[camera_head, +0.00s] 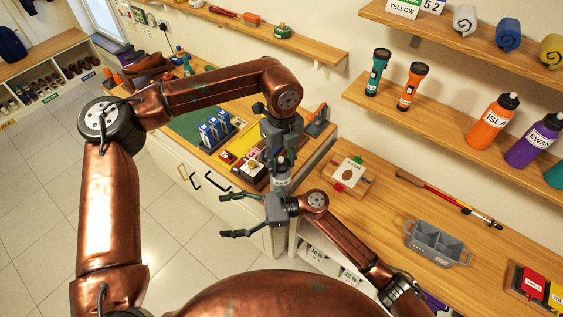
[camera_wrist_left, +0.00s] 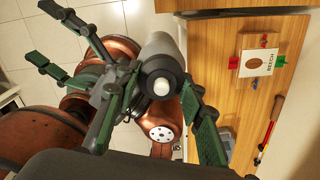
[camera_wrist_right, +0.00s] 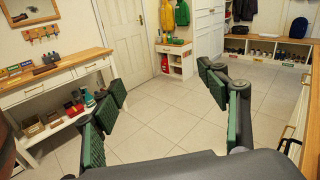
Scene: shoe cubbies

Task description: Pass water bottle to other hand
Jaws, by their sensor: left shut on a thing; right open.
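The water bottle (camera_head: 281,180) is grey with a black cap and hangs upright below my left gripper (camera_head: 279,162). In the left wrist view the bottle (camera_wrist_left: 161,60) sits between the green finger pads, its cap and pale tip towards the camera. My left gripper is shut on its upper part. My right gripper (camera_head: 226,215) is just left of and below the bottle in the head view. Its fingers are spread and point left, away from the bottle. The right wrist view shows only floor between its fingers (camera_wrist_right: 160,95). The bottle's lower end is partly hidden by my right gripper.
Wall shelves above hold torches and an orange bottle (camera_head: 491,124). The tiled floor (camera_head: 190,250) on the left is clear.

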